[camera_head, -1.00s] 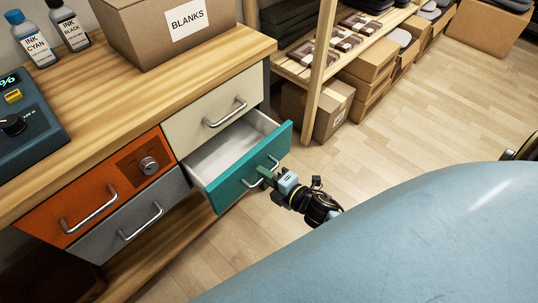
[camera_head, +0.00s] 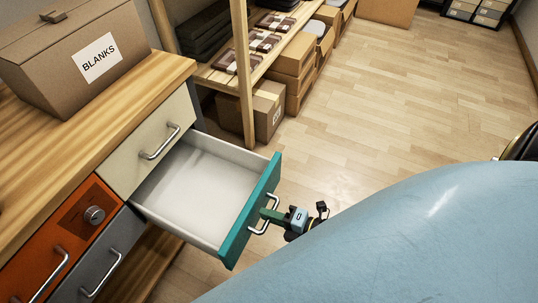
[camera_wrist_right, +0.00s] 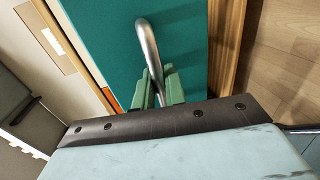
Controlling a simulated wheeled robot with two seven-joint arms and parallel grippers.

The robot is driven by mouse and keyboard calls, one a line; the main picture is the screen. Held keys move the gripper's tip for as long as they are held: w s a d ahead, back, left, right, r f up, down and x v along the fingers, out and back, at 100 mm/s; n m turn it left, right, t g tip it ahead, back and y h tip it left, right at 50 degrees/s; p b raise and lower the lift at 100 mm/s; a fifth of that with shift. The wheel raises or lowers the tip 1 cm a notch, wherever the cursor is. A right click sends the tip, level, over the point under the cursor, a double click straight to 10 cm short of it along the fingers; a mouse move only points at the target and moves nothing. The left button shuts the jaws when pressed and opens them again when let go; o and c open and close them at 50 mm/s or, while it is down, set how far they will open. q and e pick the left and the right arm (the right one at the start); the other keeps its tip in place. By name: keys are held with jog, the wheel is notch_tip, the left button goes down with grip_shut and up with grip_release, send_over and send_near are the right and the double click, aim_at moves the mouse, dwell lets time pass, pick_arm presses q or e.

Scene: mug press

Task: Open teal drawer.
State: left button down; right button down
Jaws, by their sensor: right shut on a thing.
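The teal drawer (camera_head: 255,212) stands well out from the cabinet, and its white inside looks empty. Its metal bar handle (camera_head: 263,226) is on the teal front. My right gripper (camera_head: 268,214) is shut on this handle, and its green fingers partly cover it. In the right wrist view the handle (camera_wrist_right: 150,55) runs down between the green fingers (camera_wrist_right: 160,88), against the teal front (camera_wrist_right: 188,40). My left gripper is in neither view.
Above the drawer is a cream drawer (camera_head: 150,150); to the left are an orange drawer (camera_head: 50,240) and a grey drawer (camera_head: 105,262), all shut. A box marked BLANKS (camera_head: 75,65) stands on the wooden top. A shelf with cardboard boxes (camera_head: 268,115) stands behind.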

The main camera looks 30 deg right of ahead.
jog(key=c, duration=1.5)
grip_release()
jog(key=shift+c, duration=0.2)
